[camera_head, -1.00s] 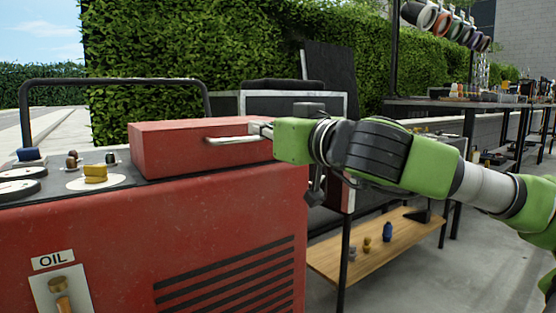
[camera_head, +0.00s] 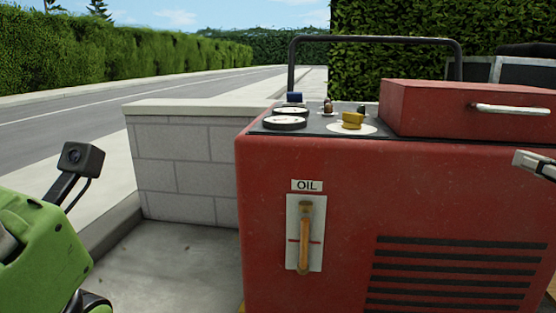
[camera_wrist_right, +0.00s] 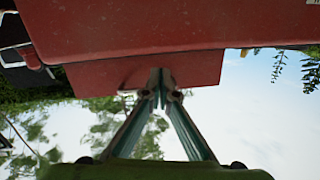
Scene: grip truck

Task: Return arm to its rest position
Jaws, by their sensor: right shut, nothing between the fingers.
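The red machine (camera_head: 310,165) fills the centre and right of the head view, with a red box (camera_head: 440,115) on top. The box has a silver bar handle (camera_head: 510,109) on its front. My right gripper (camera_head: 517,160) enters at the right edge, below and right of the handle and apart from it. In the right wrist view its fingertips (camera_wrist_right: 163,92) meet with nothing between them, in front of red surfaces. My left arm's green link and its camera show at the lower left of the head view; the left gripper's fingers are not visible.
A grey block wall (camera_head: 185,165) stands left of the machine. A black rail (camera_head: 375,40) rises behind the machine. A yellow knob (camera_head: 352,119) and gauges sit on its top, and an OIL panel (camera_head: 305,230) is on its front. Paved ground lies between my left arm and the machine.

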